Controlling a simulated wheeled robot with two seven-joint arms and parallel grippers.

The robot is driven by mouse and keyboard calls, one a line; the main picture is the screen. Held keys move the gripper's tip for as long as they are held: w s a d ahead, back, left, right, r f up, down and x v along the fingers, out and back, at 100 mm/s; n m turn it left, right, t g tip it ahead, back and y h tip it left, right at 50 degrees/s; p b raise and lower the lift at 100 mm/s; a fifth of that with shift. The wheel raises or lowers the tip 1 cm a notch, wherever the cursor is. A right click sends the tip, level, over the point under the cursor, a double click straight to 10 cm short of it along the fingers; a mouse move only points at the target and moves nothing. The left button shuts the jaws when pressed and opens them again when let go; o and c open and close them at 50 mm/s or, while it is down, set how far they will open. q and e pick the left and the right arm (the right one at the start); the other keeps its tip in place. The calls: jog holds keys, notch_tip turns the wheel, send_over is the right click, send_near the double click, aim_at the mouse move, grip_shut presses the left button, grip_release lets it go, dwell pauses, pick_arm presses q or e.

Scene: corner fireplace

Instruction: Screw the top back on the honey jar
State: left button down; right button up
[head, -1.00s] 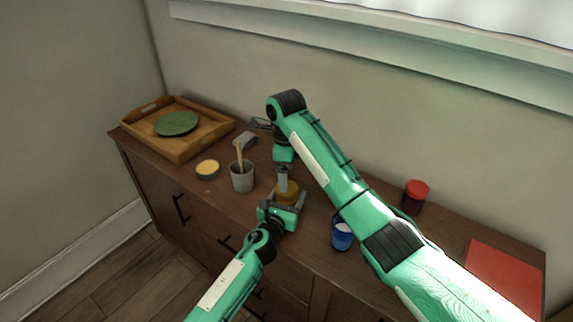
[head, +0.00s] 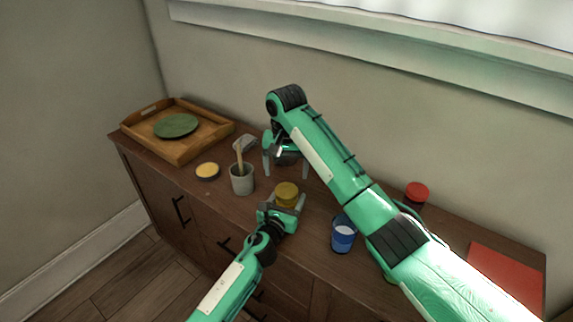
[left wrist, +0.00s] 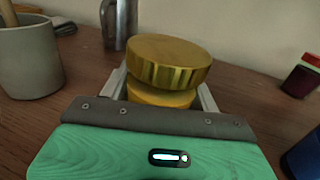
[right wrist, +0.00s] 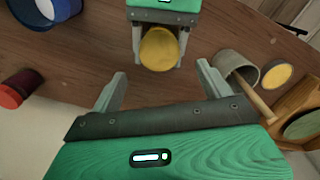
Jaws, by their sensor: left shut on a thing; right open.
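The honey jar is a small amber jar (left wrist: 160,96) between the fingers of my left gripper (head: 284,202), which is shut on it on the cabinet top. A gold ridged lid (head: 287,190) sits on the jar's mouth. In the left wrist view the lid (left wrist: 168,62) looks slightly tilted and shifted to the right; whether it is threaded cannot be told. My right gripper (right wrist: 161,75) is open and empty, raised behind the jar and apart from the lid. In the right wrist view the lid (right wrist: 159,48) shows beyond its fingertips.
A grey cup (head: 242,180) with a wooden utensil and a yellow-topped dish (head: 207,170) stand left. A wooden tray (head: 190,150) with a green plate (head: 176,125) is farther left. A blue cup (head: 343,238), a red-topped jar (head: 416,192) and a red flat item (head: 506,276) are right.

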aim_at(286, 190)
jog(key=n, duration=0.6)
jog(key=shift+r+n, duration=0.3)
jog(key=shift+r, duration=0.05)
jog(key=n, duration=0.5)
jog(key=shift+r, duration=0.2)
jog(key=shift+f, duration=4)
jog(key=c, duration=1)
